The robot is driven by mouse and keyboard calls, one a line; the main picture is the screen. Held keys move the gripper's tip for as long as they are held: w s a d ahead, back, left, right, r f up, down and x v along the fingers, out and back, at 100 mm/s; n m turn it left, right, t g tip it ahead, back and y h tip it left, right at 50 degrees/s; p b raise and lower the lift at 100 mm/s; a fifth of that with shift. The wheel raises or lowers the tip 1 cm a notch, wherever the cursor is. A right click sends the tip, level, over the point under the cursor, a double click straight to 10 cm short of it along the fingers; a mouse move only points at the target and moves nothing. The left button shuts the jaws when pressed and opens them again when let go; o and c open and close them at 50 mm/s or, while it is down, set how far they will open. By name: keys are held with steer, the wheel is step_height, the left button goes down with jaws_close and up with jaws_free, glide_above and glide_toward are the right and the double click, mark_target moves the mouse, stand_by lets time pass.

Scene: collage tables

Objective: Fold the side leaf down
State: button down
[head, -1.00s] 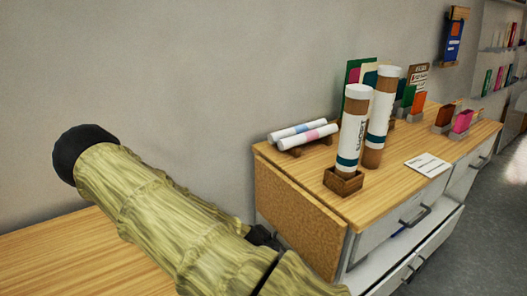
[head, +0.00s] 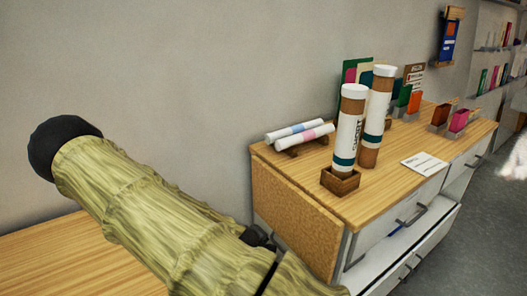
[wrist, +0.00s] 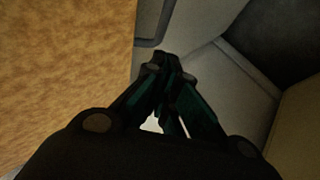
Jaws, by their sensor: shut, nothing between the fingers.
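The side leaf (head: 292,212) is a speckled tan panel at the left end of the wood-topped cabinet (head: 385,196). In the head view it slopes steeply down from the top's left edge. Its face also fills the left of the wrist view (wrist: 65,70). My gripper (wrist: 163,62) is shut and empty, just right of the leaf in the wrist view. No contact with the leaf can be made out. In the head view my sleeved arm covers most of the gripper; only a dark part shows beside the leaf's lower left.
Two upright tubes (head: 349,125) and two lying rolls (head: 300,133) stand on the cabinet top. A second wooden surface (head: 60,265) is at lower left. An upper drawer (head: 390,235) has a dark handle. A grey bar (wrist: 165,28) is above the fingers in the wrist view.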

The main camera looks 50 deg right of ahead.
steer(key=v, duration=0.8)
